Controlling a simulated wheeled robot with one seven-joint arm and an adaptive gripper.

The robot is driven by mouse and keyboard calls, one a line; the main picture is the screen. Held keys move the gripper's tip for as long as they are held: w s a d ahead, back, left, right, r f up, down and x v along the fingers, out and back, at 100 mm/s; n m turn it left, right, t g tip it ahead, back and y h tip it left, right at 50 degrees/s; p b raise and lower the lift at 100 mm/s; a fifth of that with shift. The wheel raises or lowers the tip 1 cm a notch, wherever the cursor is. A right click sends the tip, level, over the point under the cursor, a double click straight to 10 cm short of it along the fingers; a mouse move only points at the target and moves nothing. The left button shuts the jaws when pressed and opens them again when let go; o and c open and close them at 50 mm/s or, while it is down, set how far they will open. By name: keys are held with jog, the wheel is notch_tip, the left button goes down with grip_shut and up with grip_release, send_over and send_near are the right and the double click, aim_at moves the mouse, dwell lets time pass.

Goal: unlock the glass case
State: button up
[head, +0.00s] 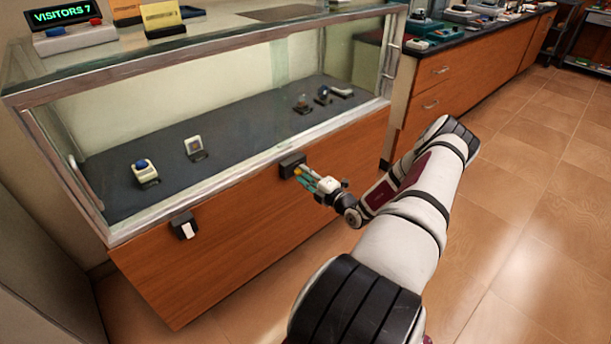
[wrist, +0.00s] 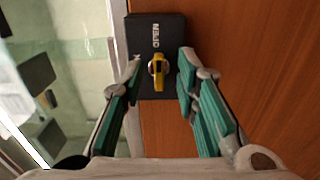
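The glass case (head: 70,215) stands on a wood-panelled base, its glass panels closed in a metal frame. A black lock box (head: 291,164) sits on the wood just under the front rim; it also shows in the wrist view (wrist: 170,28), with white lettering that seems to read OPEN. A yellow key or knob (wrist: 158,72) stands out from its face. My gripper (head: 312,178) reaches to the box from the right. In the wrist view, my gripper (wrist: 161,62) is open, its green-padded fingers on either side of the yellow piece, with gaps visible.
A second black fitting with a white tag (head: 186,227) is on the base at left. Small exhibits (head: 145,171) lie inside the case. A wooden counter (head: 440,85) runs along the right; the tiled floor (head: 530,190) is clear.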

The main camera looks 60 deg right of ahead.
jog(key=shift+s, duration=0.15)
jog(key=v, duration=1.1)
jog(key=shift+s, duration=0.35)
